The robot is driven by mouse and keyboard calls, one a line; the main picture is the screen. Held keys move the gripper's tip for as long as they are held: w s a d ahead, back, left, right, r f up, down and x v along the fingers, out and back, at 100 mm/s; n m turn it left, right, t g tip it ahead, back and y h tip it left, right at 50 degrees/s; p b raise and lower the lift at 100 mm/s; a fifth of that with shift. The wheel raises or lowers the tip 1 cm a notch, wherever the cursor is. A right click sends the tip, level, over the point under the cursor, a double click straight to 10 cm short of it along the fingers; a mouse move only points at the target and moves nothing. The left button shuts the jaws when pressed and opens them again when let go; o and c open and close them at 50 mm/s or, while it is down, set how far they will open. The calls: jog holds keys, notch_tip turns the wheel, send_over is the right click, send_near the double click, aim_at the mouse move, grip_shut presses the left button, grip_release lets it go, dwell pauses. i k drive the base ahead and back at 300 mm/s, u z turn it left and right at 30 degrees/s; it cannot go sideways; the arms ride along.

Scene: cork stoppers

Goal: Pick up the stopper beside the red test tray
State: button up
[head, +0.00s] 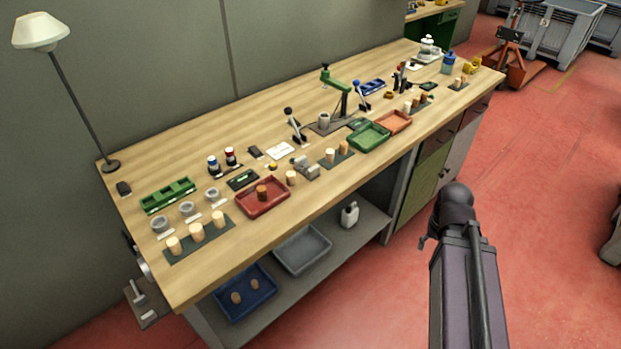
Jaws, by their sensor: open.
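The red test tray (281,208) lies near the front edge of the workbench, left of its middle. A darker brown stopper (262,192) stands inside it. A pale cork stopper (291,178) stands upright on the bare wood just right of the tray, apart from it. A grey metal fixture (306,168) is close to this stopper on its right. My dark arm rises at the lower right, over the floor and clear of the bench. My gripper cannot be made out in this view.
Three pale stoppers stand on a dark mat (175,257) at the front left. More stoppers stand on another mat (344,158), left of a green tray (369,144). An orange tray (406,121) sits behind that. A lamp (75,105) stands at the left. The red floor (560,200) is open.

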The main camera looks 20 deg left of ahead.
aim_at(290, 180)
jog(key=z, duration=0.15)
jog(key=k, duration=1.15)
jog(key=u, duration=0.9)
jog(key=i, duration=1)
jog(key=z, duration=0.05)
